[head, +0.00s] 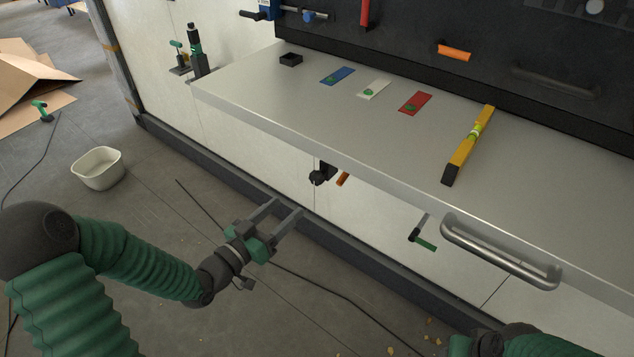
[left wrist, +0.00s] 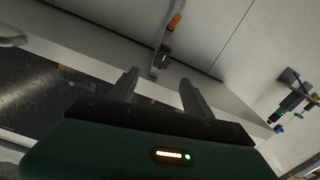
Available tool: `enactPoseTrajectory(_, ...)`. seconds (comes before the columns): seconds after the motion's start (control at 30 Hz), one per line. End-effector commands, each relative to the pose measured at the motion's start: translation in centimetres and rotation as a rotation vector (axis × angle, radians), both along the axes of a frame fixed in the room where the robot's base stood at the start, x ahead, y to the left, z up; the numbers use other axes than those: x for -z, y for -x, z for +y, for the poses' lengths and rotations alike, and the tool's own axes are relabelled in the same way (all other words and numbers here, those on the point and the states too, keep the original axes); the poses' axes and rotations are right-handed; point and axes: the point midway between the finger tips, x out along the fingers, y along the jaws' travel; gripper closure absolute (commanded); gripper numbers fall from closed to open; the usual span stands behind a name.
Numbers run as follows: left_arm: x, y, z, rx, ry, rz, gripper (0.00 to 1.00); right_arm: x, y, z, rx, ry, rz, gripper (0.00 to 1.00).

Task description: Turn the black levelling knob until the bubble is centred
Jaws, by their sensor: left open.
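The black levelling knob (head: 320,174) hangs under the front edge of the grey shelf (head: 330,120), beside an orange handle. In the left wrist view the dark knob (left wrist: 163,59) shows beyond and between the fingers. A yellow spirit level (head: 460,158) lies on the shelf with a greenish vial (head: 477,130); the bubble's place is too small to tell. My left gripper (head: 287,207) is open and empty, below and left of the knob, apart from it. Its two fingers also show in the left wrist view (left wrist: 158,85). Part of my right arm shows at bottom right; its gripper is out of view.
A metal bar handle (head: 500,252) sticks out from the shelf front. A green-handled crank (head: 424,241) hangs below the shelf. Blue, white and red plates (head: 415,103) and a small black box (head: 291,59) lie on top. A white tub (head: 98,168) stands on the floor.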

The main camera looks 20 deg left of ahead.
Motion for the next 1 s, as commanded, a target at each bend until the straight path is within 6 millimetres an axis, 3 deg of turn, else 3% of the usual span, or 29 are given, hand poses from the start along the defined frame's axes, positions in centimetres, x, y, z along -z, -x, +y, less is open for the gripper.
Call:
enactPoseTrajectory(0.3,0.1,-7.9,-2.6,0.0,0.004,0.0,0.42,-0.1,0.0,0.0,0.0,0.0,0.0,0.52)
enactPoseTrajectory(0.5,0.1,-11.2,-3.8,-0.002,0.002,0.001,0.42,-0.2,0.0,0.0,0.0,0.0,0.0,0.52)
enactPoseTrajectory(0.87,0.1,-12.0,-4.1,-0.003,0.0,0.003,0.42,-0.2,0.0,0.0,0.0,0.0,0.0,0.52)
enactPoseTrajectory(1.0,0.1,-12.1,-4.0,-0.003,0.0,0.003,0.6,-0.2,0.0,0.0,0.0,0.0,0.0,0.52)
